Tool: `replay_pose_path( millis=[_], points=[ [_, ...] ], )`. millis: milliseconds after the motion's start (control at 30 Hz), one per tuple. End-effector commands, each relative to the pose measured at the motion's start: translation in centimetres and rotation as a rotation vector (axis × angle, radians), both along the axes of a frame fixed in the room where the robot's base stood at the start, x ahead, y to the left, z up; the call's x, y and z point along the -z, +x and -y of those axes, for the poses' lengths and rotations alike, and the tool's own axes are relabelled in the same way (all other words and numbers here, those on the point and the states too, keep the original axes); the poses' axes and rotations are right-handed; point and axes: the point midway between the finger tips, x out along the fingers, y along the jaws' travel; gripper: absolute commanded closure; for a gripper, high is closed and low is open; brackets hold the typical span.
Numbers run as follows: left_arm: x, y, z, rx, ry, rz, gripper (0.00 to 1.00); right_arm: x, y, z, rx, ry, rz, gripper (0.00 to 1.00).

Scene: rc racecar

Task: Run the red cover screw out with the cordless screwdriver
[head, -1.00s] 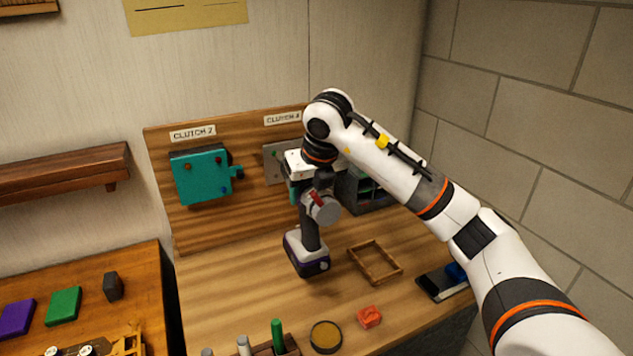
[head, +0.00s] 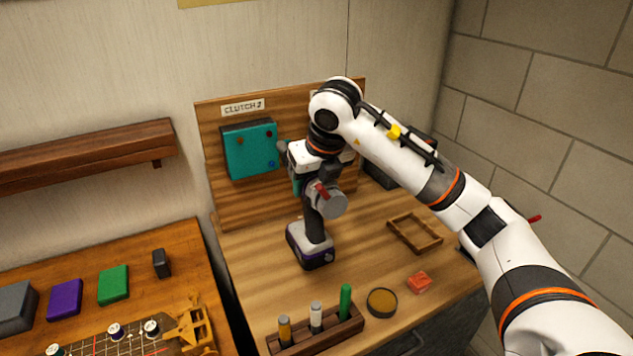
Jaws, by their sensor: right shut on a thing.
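The teal cover box (head: 248,152) is fixed to the upright wooden board under a clutch label. Small screw heads dot its face. The cordless screwdriver (head: 313,222) is upright, with a dark handle and a purple-striped battery base. My right gripper (head: 318,190) is shut on it. The tool's head is just right of the teal box, partly hidden by my wrist. I cannot tell whether its tip touches anything. My left gripper is out of view.
A wooden frame tray (head: 416,233), a red block (head: 419,282), a round dish (head: 382,302) and a rack (head: 318,336) with several coloured sticks are on the bench. A side table (head: 190,262) is at left. The bench left of the screwdriver is clear.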

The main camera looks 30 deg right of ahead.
Motion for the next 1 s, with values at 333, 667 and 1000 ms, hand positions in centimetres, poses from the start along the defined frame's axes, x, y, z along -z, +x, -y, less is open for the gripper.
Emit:
replay_pose_path(
  millis=[333, 667, 1000],
  points=[
    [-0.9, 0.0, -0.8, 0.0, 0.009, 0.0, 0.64, -0.4, 2.5, 0.0, 0.0, 0.003, 0.005, 0.86],
    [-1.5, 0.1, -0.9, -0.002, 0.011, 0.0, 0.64, -0.3, 4.7, 0.2, -0.001, 0.002, 0.006, 0.86],
    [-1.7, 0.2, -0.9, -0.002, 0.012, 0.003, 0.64, -0.3, 5.8, 0.3, -0.001, 0.0, 0.007, 0.86]
  ],
)
